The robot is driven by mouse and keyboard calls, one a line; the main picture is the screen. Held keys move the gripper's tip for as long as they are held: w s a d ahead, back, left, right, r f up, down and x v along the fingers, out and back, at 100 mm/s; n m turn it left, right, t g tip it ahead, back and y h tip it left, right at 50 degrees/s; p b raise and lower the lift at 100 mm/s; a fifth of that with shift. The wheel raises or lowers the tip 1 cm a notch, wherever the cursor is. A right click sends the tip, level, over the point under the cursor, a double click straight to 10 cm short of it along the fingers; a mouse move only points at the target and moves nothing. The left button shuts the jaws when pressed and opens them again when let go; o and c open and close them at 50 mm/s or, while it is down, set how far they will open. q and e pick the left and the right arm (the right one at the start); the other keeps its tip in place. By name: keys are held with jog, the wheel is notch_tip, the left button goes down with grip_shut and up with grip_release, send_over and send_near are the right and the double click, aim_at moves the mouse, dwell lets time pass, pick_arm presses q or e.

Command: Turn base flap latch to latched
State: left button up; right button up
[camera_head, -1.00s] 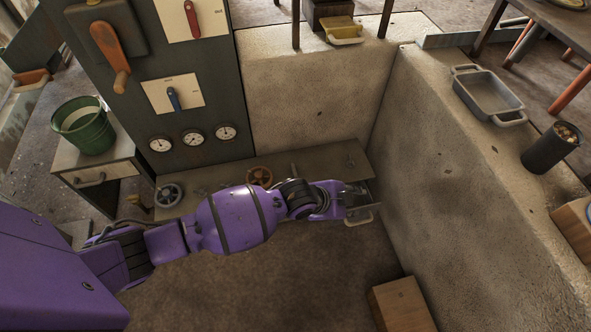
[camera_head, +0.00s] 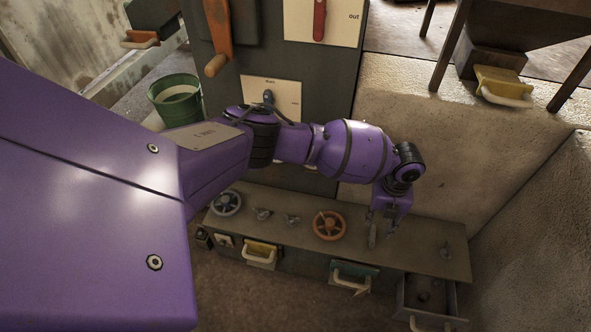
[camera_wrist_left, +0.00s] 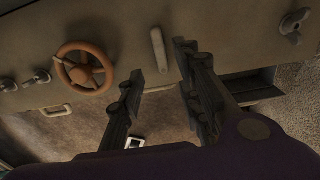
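A slim grey lever (camera_head: 372,236), which I take for the base flap latch, stands on top of the low bench (camera_head: 415,258), right of the orange handwheel. No label on it is readable. In the left wrist view the lever (camera_wrist_left: 157,48) appears as a pale upright bar just beyond the gap between my fingers. My left gripper (camera_head: 383,222) points down at the lever in the head view. Its two dark fingers (camera_wrist_left: 163,92) are apart with nothing between them. Whether a finger touches the lever is unclear. My right gripper is not seen.
The orange handwheel (camera_head: 329,226) and small knobs (camera_head: 292,220) sit left of the lever; another knob (camera_head: 446,251) sits right. A drawer (camera_head: 424,300) stands open at the bench's right end. A control panel (camera_head: 292,65) rises behind my arm.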

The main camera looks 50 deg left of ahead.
aim_at(373, 236)
pick_arm(q)
notch_tip(373, 236, down, 8)
jog(key=b, duration=0.3)
jog(key=shift+r, duration=0.1)
grip_shut()
